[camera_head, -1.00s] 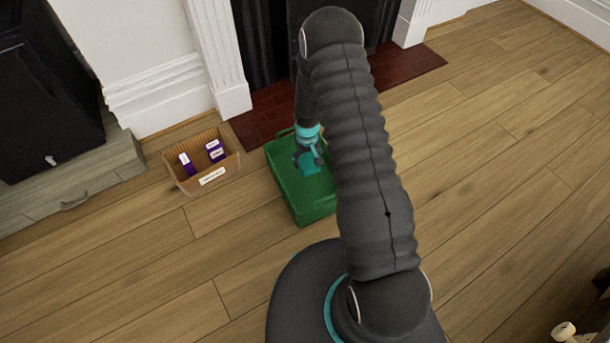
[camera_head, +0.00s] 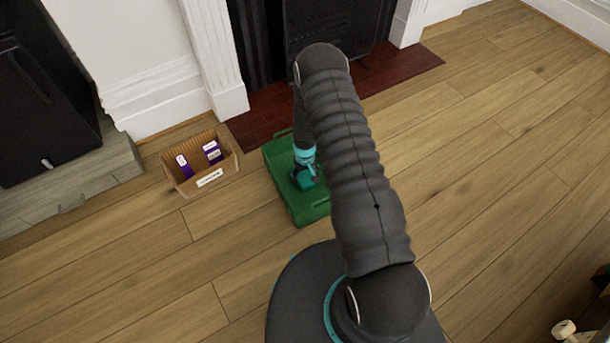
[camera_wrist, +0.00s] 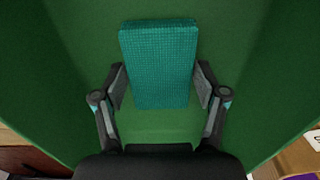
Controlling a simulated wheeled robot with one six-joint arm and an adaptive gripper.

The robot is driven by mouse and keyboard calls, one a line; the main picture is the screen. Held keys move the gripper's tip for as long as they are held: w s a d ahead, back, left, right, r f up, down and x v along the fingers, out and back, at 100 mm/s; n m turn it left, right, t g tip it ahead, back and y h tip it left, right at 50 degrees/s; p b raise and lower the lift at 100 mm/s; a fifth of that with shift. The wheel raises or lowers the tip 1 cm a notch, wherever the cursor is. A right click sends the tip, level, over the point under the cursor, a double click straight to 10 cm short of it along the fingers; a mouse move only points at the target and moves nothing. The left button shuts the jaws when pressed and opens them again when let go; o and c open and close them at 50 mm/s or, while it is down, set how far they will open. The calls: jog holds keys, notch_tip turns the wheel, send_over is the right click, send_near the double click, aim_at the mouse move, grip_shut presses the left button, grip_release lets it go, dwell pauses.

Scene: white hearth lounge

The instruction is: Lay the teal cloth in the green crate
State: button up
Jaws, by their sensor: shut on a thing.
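The teal cloth (camera_wrist: 158,65) is a folded, textured block between the fingers of my gripper (camera_wrist: 160,88) in the wrist view. My gripper is shut on it. The green crate (camera_head: 308,213) stands on the wooden floor in front of the hearth. In the head view my gripper (camera_head: 307,175) is low inside the crate, and a little of the cloth shows under it. The crate's green floor and walls (camera_wrist: 60,90) surround the cloth in the wrist view. I cannot tell whether the cloth touches the crate's floor. My arm hides the crate's right side.
A woven basket (camera_head: 230,163) with purple-and-white boxes stands just left of the crate. A dark red hearth (camera_head: 255,127) and a white fireplace surround (camera_head: 215,60) lie behind.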

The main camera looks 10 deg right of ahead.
jog(key=shift+f, duration=0.2)
jog(key=o, duration=1)
jog(key=shift+r, duration=0.1)
